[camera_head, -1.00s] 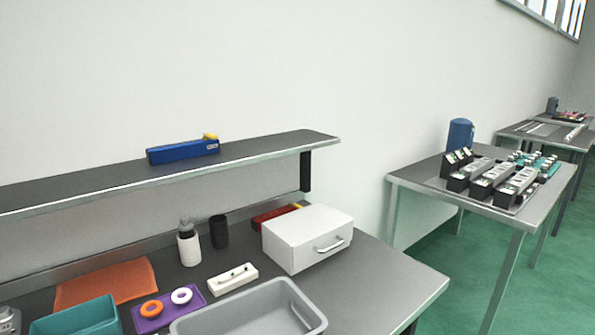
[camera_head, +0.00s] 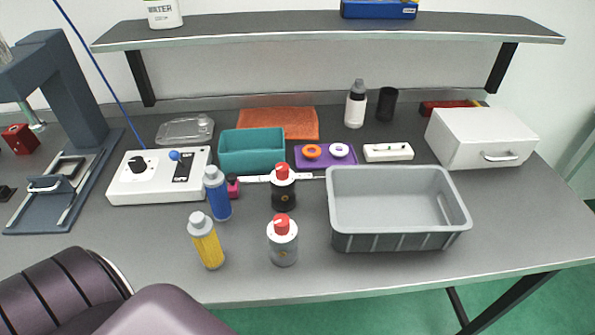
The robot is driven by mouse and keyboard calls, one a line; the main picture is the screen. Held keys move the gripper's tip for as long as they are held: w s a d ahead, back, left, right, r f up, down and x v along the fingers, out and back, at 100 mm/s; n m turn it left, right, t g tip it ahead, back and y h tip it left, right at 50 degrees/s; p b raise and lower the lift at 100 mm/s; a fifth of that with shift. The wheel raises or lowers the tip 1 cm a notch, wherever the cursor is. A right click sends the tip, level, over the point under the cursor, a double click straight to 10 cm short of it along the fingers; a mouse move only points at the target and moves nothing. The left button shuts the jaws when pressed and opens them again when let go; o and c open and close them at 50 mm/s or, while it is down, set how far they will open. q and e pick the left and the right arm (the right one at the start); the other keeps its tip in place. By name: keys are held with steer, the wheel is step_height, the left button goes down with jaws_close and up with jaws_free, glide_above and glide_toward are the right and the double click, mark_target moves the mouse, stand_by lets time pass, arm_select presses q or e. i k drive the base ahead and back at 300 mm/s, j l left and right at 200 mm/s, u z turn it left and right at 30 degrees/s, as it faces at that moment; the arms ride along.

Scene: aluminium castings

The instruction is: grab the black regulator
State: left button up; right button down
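The black regulator (camera_head: 284,194) stands upright on the workbench, a dark round body with a red knob on top. It is just behind a similar grey regulator (camera_head: 283,245) with a red knob, near the front edge. A blue canister (camera_head: 217,195) and a yellow canister (camera_head: 206,243), both with pale caps, stand to their left. No gripper shows in the head view. Only dark links of my own arm show at the lower left. Nothing is touching the black regulator from the front.
A grey bin (camera_head: 345,242) stands right of the regulators. A teal tray (camera_head: 252,165), white control box (camera_head: 125,190) and purple mat (camera_head: 327,163) lie behind or left. A grey press (camera_head: 75,90) stands at far left. A shelf (camera_head: 300,36) runs overhead. Bench right of the bin is clear.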

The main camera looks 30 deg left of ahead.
mark_target(284, 195)
steer(key=l+u, duration=0.25)
steer(key=u, duration=0.2)
steer(key=l+u, duration=0.3)
steer(key=u, duration=0.15)
steer(key=i, duration=0.05)
